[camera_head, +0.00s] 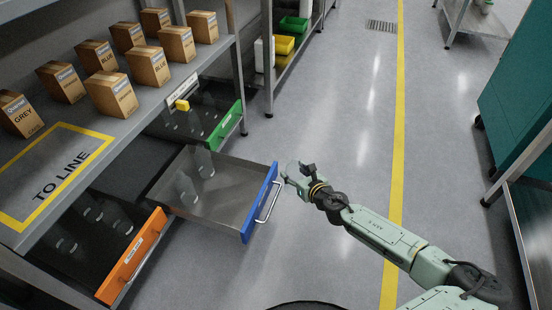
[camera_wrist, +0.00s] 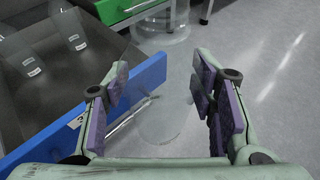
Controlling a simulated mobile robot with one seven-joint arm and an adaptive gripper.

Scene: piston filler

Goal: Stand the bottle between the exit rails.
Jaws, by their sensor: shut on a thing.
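My gripper (camera_head: 298,172) is out over the floor, just right of the open blue drawer's front. In the wrist view its two fingers (camera_wrist: 162,84) stand apart around a clear, see-through bottle (camera_wrist: 160,122), whose outline is faint. The held bottle (camera_head: 290,170) barely shows in the head view, at the fingertips beside the blue front. How it is tilted is hard to tell. More clear bottles (camera_head: 186,188) stand in the blue drawer. No exit rails can be made out in either view.
The blue-fronted drawer (camera_head: 258,205) sticks out, with its handle close to my gripper. An orange-fronted drawer (camera_head: 131,257) and a green-fronted drawer (camera_head: 226,124) flank it. A shelf above holds several boxes (camera_head: 149,65). The floor to the right is clear up to a teal cabinet (camera_head: 518,75).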

